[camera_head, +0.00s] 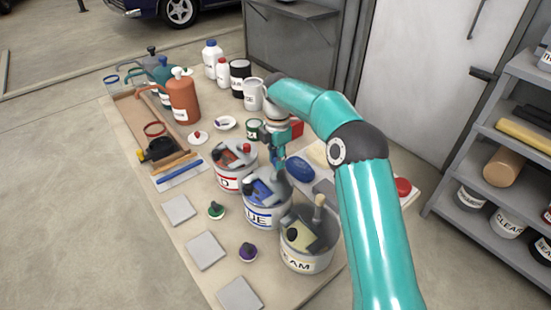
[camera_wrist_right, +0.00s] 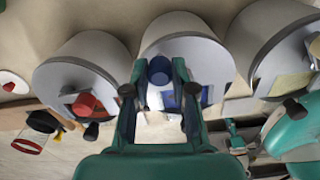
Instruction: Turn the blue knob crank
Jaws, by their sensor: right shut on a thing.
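The BLUE can (camera_head: 264,214) is a white can with a blue band, standing between the RED and CREAM cans, with a grey lid and crank on top. Its blue knob (camera_wrist_right: 159,70) shows in the right wrist view between the fingertips of my right gripper (camera_wrist_right: 158,80). My right gripper (camera_head: 279,160) comes down from above over the back of the BLUE can in the head view and is shut on the blue knob. The fingers hide part of the crank. My left gripper is in neither view.
The RED can (camera_head: 229,180) and the CREAM can (camera_head: 307,263) stand close on either side. Pump bottles (camera_head: 182,98), a wooden tray (camera_head: 125,105) and grey square tiles (camera_head: 205,250) are on the board. A shelf (camera_head: 500,150) stands at the right.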

